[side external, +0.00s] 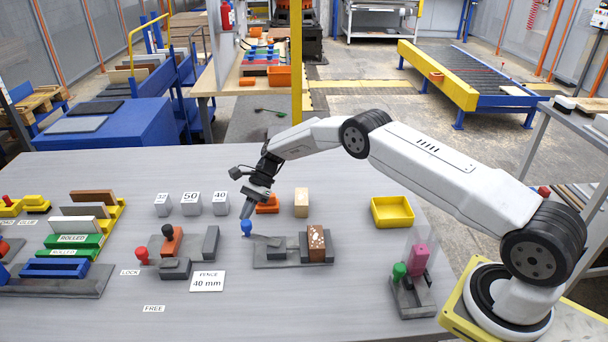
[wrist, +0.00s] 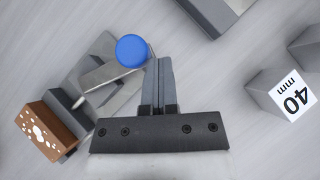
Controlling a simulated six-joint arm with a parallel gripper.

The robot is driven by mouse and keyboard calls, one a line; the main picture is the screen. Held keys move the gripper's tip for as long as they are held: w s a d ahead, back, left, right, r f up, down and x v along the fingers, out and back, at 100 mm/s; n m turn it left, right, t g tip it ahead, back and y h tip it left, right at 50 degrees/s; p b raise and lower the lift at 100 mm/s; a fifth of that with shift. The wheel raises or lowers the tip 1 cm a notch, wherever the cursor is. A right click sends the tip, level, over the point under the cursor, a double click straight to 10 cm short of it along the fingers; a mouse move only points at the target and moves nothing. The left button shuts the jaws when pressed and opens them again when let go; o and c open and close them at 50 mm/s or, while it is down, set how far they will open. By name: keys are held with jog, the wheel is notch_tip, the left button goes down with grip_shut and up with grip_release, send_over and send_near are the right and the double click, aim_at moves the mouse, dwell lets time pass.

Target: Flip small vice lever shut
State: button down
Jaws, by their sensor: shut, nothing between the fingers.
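The small vice (side external: 276,262) is a grey fixture on a flat base, with a lever ending in a blue knob (side external: 246,228). A speckled brown block (side external: 318,244) stands at its right end, by a grey jaw. In the wrist view the block (wrist: 46,133) is at lower left and the lever (wrist: 108,74) runs from the blue knob (wrist: 132,50) down to the left. My gripper (side external: 246,213) is shut and empty, pointing down at the knob. In the wrist view its fingertips (wrist: 160,62) are just right of the knob; contact cannot be told.
Grey cubes (side external: 191,203) stand left of my gripper. An orange block (side external: 267,205) and a tan block (side external: 301,203) stand behind the vice. A red-knobbed clamp (side external: 172,243) is to its left. A yellow tray (side external: 393,212) and a green-knobbed fixture (side external: 413,290) are to the right. The table front is clear.

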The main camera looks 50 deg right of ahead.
jog(key=v, duration=0.7)
jog(key=shift+d+r, duration=0.3)
jog(key=shift+r, duration=0.15)
dwell(0.4)
jog(key=s+r+n+t+h, duration=0.1)
jog(key=s+n, duration=0.4)
jog(key=s, duration=0.5)
jog(key=s+a+r+n+t+h, duration=0.1)
jog(key=s+r+n+h, duration=0.3)
jog(key=s, duration=0.7)
jog(key=s+r+n+t+h, duration=0.1)
jog(key=s+r+n+h, duration=0.2)
jog(key=s+n, duration=0.4)
jog(key=s+h, duration=0.1)
jog(key=s, duration=0.2)
jog(key=shift+s+a+r+n+t, duration=0.2)
jog(key=shift+s+a+n+t, duration=0.1)
jog(key=shift+s+n, duration=0.1)
